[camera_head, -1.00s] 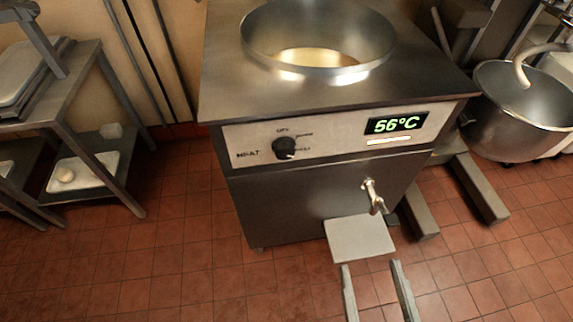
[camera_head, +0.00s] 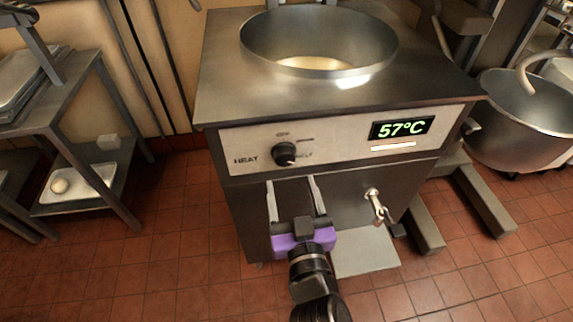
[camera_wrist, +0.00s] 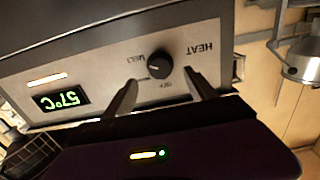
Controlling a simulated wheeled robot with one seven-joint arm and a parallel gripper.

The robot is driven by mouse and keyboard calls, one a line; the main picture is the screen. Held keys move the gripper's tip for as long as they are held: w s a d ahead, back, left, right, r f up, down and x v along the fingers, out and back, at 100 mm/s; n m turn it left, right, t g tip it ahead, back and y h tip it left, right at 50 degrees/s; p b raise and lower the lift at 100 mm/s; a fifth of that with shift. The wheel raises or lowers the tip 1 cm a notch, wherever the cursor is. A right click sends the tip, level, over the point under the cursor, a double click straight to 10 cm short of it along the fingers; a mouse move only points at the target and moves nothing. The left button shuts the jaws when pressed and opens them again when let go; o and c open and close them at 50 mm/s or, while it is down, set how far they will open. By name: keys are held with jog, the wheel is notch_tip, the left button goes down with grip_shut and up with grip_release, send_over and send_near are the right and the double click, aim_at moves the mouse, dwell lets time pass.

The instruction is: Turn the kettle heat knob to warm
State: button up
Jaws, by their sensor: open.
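The black round heat knob (camera_head: 284,154) is on the pale front panel of the steel kettle (camera_head: 240,90), beside the word HEAT. It also shows in the wrist view (camera_wrist: 159,66). Its light pointer mark appears to face the MELT label, away from OFF at the top; the label between them is too small to read clearly. My gripper (camera_head: 291,181) is open and empty just below the knob in the head view. In the wrist view its fingertips (camera_wrist: 160,76) straddle the knob from either side, apart from it as far as I can see.
The display (camera_head: 402,128) on the panel reads 57°C. A tap (camera_head: 376,205) sticks out below the panel to the right, above a flat grey plate (camera_head: 365,256). A mixer bowl (camera_head: 520,110) stands right, a shelf rack (camera_head: 75,130) left. The floor in front is open.

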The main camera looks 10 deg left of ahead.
aim_at(286, 162)
jog(key=x, duration=0.6)
jog(key=shift+w+a, duration=0.1)
jog(key=shift+w, duration=0.25)
jog(key=shift+c, duration=0.3)
jog(key=c, duration=1.3)
jog(key=shift+n, duration=0.4)
jog(key=n+p, duration=0.1)
jog(key=n, duration=0.4)
jog(key=shift+p, duration=0.4)
jog(key=n+p, duration=0.1)
jog(key=n, duration=0.5)
jog(key=shift+p, duration=0.3)
